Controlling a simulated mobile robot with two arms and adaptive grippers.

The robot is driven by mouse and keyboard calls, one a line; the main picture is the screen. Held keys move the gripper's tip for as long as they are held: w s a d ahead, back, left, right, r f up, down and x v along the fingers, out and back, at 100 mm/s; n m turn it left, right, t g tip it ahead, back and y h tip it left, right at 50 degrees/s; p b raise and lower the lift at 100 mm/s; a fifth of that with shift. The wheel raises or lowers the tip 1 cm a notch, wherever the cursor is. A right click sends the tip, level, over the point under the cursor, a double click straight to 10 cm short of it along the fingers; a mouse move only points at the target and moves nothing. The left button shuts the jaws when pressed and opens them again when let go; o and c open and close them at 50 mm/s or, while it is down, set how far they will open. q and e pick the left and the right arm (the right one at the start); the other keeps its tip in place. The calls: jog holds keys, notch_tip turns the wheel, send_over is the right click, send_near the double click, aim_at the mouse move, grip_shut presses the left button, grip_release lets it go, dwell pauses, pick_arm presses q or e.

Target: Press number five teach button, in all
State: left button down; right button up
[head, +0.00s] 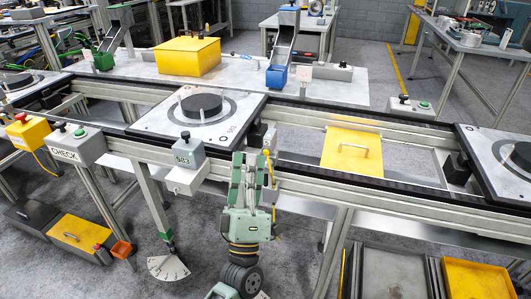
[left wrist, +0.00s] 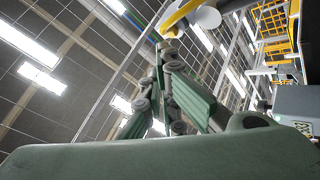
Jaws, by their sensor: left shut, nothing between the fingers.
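My left gripper (head: 250,165) is upright in front of the conveyor, fingers up, shut and empty. Its green fingers also show in the left wrist view (left wrist: 180,95), against the ceiling. Left of it, a grey box (head: 188,157) with a black button (head: 185,135) on top is mounted on the near rail; its label looks like "583" or similar. A gap shows between box and gripper in the picture; the depth between them is hard to tell. No button clearly shows a number five. My right gripper is not in view.
A CHECK box (head: 79,144) with black and green buttons is at left, beside a yellow box (head: 27,135). Another button box (head: 409,108) is at the far rail. A pallet (head: 203,125) and yellow plate (head: 351,151) lie along the conveyor. Trays (head: 390,270) are lower right.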

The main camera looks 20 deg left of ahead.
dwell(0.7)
pick_arm(q)
jog(key=shift+w, duration=0.45)
jog(key=shift+w, duration=0.25)
jog(key=shift+w+b, duration=0.2)
jog(key=shift+b, duration=0.15)
dwell(0.4)
jog(key=shift+s, duration=0.1)
jog(key=shift+s+p, duration=0.3)
jog(key=shift+s, duration=0.5)
